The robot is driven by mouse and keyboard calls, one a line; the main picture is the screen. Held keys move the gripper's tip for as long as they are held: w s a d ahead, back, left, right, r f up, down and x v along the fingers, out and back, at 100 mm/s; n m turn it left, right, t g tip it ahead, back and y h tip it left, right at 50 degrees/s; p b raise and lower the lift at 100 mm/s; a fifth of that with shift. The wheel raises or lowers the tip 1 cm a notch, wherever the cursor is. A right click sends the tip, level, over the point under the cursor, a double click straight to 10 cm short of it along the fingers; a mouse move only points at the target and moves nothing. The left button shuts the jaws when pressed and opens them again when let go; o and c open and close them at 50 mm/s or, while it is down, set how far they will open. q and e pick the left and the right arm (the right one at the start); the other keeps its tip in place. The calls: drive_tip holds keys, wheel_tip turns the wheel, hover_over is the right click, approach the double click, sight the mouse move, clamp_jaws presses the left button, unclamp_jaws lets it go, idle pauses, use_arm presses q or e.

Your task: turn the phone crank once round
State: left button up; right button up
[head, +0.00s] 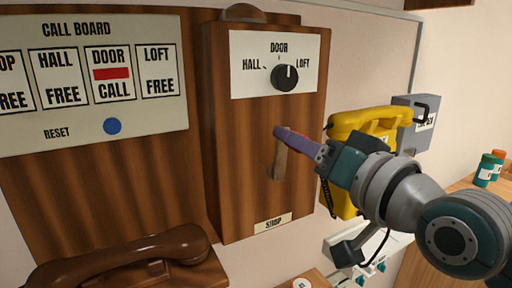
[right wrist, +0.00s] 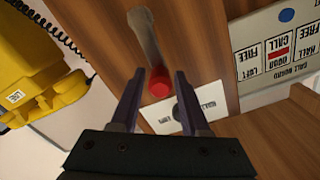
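The phone crank (head: 280,160) is a pale metal arm on the front of a wooden box, pointing up toward the dial. In the right wrist view the crank arm (right wrist: 146,32) ends in a red knob (right wrist: 159,84). My right gripper (head: 283,135) is at the crank's upper end and hides the knob in the head view. In the right wrist view my right gripper (right wrist: 159,88) is open, with a finger on either side of the red knob and gaps visible. My left gripper is not in view.
Above the crank is a black selector knob (head: 285,77) on a white HALL/DOOR/LOFT plate. The call board (head: 95,80) shows DOOR on CALL. A brown handset (head: 130,258) lies at lower left. A yellow phone (head: 345,125) hangs just right of the box, behind my right arm.

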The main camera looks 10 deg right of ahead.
drive_tip(key=shift+o, duration=0.9)
drive_tip(key=shift+s, duration=0.15)
drive_tip(key=p+v, duration=0.3)
drive_tip(key=v, duration=0.3)
drive_tip(key=shift+s+p, duration=0.4)
drive_tip(key=shift+d, duration=0.1)
